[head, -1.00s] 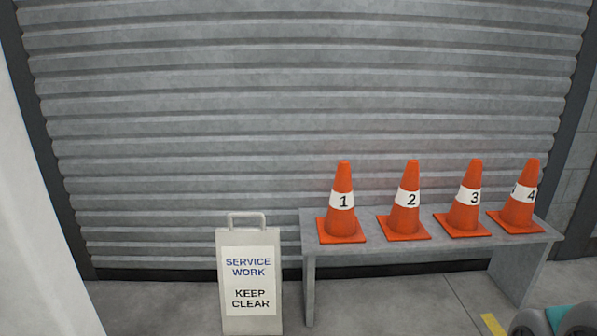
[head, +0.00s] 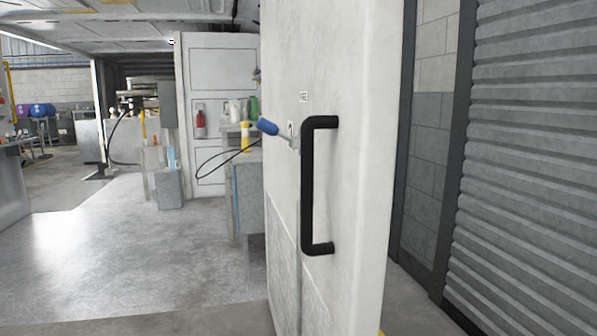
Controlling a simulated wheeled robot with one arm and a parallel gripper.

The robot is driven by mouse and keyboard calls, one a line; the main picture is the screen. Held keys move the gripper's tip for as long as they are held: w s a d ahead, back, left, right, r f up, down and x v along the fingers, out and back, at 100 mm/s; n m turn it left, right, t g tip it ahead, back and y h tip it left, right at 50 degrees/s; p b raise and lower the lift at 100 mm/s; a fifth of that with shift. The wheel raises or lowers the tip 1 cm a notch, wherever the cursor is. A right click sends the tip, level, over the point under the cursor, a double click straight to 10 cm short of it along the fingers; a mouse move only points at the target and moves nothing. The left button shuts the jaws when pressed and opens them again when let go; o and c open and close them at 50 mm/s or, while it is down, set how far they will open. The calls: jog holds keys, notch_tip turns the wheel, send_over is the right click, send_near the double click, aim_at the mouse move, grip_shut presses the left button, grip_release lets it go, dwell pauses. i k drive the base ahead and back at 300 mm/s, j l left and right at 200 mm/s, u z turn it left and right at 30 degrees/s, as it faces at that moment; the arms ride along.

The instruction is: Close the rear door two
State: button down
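A pale grey-white door (head: 350,75) stands upright close in front of me, seen at a steep angle in the head view. It stands open, with the workshop interior showing to its left. A black bar handle (head: 308,190) is fixed vertically on its face. A blue-handled tool or lever (head: 268,127) sticks out beside a small lock plate at the handle's upper end. A small label (head: 303,97) is above it; I cannot read it for sure. The door's hinges are hidden. My gripper is not in view.
A grey corrugated shutter (head: 535,150) and block wall (head: 425,180) stand to the right of the door. To the left the concrete floor (head: 110,255) is open. Further back are a white cabinet (head: 215,65), a grey bench (head: 246,195) with bottles, and a dark hose (head: 215,160).

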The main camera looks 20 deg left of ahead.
aim_at(331, 71)
jog(key=i+l+u, duration=0.2)
jog(key=l+u, duration=0.25)
jog(key=i+l+u, duration=0.2)
jog(key=u, duration=0.2)
jog(key=l+u, duration=0.45)
jog(key=i+l+u, duration=0.1)
jog(key=l+u, duration=0.3)
jog(key=l, duration=0.15)
